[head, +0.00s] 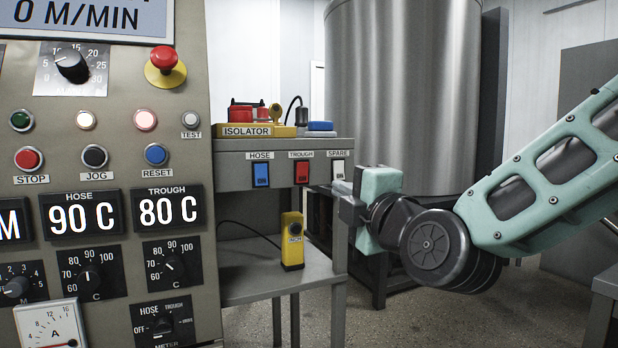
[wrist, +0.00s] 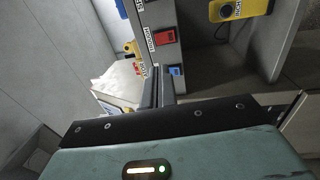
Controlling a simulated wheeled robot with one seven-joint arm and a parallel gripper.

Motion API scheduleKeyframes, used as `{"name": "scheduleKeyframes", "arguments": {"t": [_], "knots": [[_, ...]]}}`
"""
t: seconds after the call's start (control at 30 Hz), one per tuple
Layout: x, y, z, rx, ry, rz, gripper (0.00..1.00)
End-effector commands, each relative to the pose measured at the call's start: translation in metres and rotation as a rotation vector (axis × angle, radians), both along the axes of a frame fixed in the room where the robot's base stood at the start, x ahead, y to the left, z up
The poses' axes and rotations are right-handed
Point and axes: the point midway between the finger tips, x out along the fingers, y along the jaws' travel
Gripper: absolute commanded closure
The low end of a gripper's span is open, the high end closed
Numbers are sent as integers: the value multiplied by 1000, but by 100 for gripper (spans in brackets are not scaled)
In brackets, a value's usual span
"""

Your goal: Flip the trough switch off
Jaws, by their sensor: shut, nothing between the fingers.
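The trough switch (head: 301,172) is a red rocker under the TROUGH label on the grey shelf unit's front panel. It also shows in the wrist view (wrist: 165,37), above and slightly right of my fingertips. Its on or off position is too small to tell. My gripper (head: 345,193) is shut and empty, in front of and to the right of the switch in the head view. In the wrist view my closed fingers (wrist: 159,78) point toward the panel, close beside the blue hose switch (wrist: 176,71). I cannot tell whether they touch anything.
The white spare switch (head: 338,169) is right of the trough switch; the hose switch (head: 261,174) is left. A yellow isolator (head: 246,130) lies on top. A yellow device (head: 292,243) stands on the lower shelf. The control console (head: 110,170) fills the left; a metal tank (head: 405,85) stands behind.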

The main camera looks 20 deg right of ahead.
Motion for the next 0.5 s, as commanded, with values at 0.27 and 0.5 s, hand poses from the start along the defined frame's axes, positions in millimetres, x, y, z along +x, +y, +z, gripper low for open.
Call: {"name": "scheduleKeyframes", "arguments": {"t": [0.27, 0.5], "knots": [[3, 1, 2, 1, 2, 0, 100], [21, 3, 8, -4, 4, -1, 100]]}}
